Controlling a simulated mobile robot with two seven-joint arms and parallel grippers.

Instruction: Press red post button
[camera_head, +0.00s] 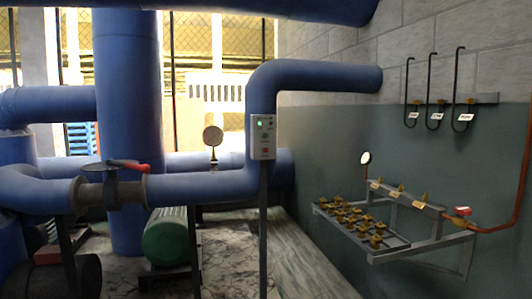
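A grey control box (263,137) stands on a thin dark post (263,235) in the middle of the head view, in front of a blue pipe. A small red button (265,152) sits low on its face. A green button or light shows near the top of the box, with another small round control below it. Neither of my grippers is in view, so nothing shows touching the box.
Large blue pipes (128,130) fill the left, with a red-handled valve (128,165). A rack of brass fittings (360,222) and a copper pipe line the right wall, below black hooks (435,90). Floor right of the post (300,265) is clear.

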